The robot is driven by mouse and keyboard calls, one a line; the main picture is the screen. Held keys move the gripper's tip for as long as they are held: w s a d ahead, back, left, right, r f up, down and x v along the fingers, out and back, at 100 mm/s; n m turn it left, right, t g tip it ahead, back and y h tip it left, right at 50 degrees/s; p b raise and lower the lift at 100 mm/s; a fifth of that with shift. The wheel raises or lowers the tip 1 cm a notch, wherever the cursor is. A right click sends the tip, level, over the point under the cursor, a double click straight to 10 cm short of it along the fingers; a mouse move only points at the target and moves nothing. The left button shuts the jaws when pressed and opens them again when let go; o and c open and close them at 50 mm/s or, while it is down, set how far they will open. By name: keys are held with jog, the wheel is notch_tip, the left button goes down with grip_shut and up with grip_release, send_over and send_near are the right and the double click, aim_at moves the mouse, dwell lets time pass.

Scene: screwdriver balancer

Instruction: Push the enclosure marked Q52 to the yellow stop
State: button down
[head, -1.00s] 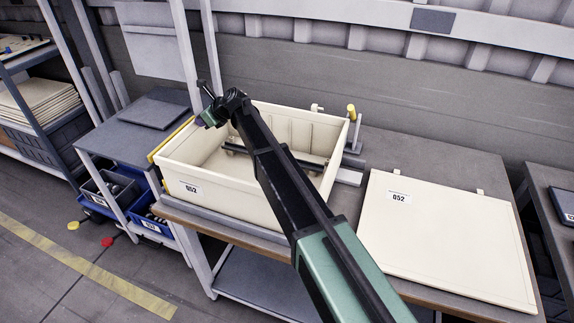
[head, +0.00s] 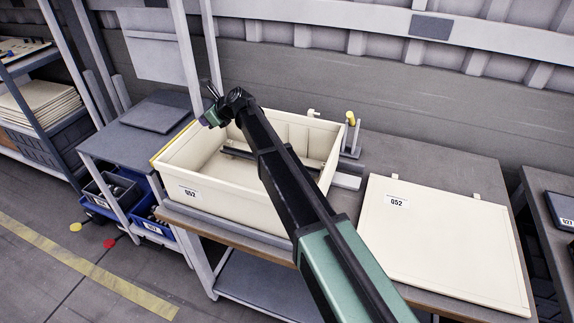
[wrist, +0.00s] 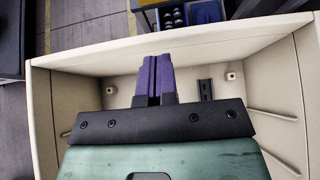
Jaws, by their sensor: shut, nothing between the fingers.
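The cream enclosure (head: 238,202) is an open box with a Q52 label on its near wall, standing on the workbench. The yellow stop (head: 168,146) shows as a thin strip along its left side, mostly hidden by the wall; I cannot tell whether they touch. My gripper (head: 205,121) is over the left part of the enclosure. In the wrist view my gripper (wrist: 155,60) has its purple fingers together and empty, pointing at the enclosure's end wall (wrist: 215,62). I cannot tell whether the fingertips touch that wall.
A flat cream lid (head: 445,240), also marked Q52, lies on the bench right of the enclosure. A yellow-topped post (head: 350,118) stands behind its right end. A grey side table (head: 125,135) is at left, with blue bins (head: 150,222) below.

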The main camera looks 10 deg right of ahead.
notch_tip(320, 180, up, 12)
jog(key=p, duration=1.1)
